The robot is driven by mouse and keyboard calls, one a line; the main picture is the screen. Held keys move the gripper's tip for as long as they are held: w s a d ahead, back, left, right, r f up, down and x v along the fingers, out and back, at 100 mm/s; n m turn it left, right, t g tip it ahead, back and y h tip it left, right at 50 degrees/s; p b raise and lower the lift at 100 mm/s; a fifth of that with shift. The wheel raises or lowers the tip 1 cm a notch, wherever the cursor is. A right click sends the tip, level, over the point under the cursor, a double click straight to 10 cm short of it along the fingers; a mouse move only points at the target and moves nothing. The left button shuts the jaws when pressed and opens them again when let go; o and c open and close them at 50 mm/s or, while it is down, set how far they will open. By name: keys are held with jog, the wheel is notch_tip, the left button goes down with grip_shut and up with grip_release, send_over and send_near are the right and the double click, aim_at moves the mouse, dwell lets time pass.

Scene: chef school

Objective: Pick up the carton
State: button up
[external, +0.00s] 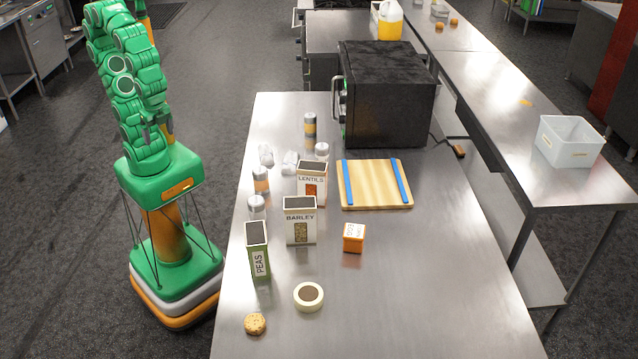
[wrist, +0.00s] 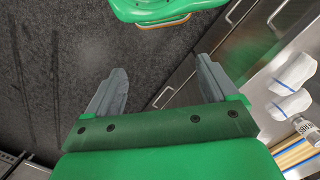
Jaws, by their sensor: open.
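Several carton-like boxes stand on the steel table (external: 420,290); I cannot tell which one the task means. They are a green box marked PEAS (external: 257,252), a box marked BARLEY (external: 300,222), a box marked LENTILS (external: 312,184) and a small orange box (external: 353,238). My gripper (external: 158,133) hangs above my base, left of the table and apart from all of them. In the wrist view my gripper (wrist: 162,68) is open, with nothing between its fingers; none of these boxes is clearly visible there.
A wooden board (external: 374,184) with blue strips lies behind the orange box, before a black oven (external: 390,95). A tape-like roll (external: 308,296) and cookie (external: 255,324) lie in front. The table's right front is clear.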

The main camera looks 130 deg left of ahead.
jog(key=n+t+y, duration=0.2)
jog(key=n+t, duration=0.3)
jog(key=n, duration=0.2)
send_near(312, 166)
jog(key=x, duration=0.5)
jog(key=shift+s+d+f, duration=0.1)
jog(key=shift+s+f, duration=0.1)
jog(key=shift+f, duration=0.05)
jog(key=shift+w+a+f+y, duration=0.25)
jog(key=shift+y, duration=0.05)
jog(key=shift+x, duration=1.1)
jog(key=shift+d+x, duration=0.15)
jog(key=shift+x, duration=1.2)
jog(key=shift+d+x, duration=0.1)
jog(key=shift+x, duration=1.25)
jog(key=shift+s+f, duration=0.1)
jog(key=shift+s, duration=0.05)
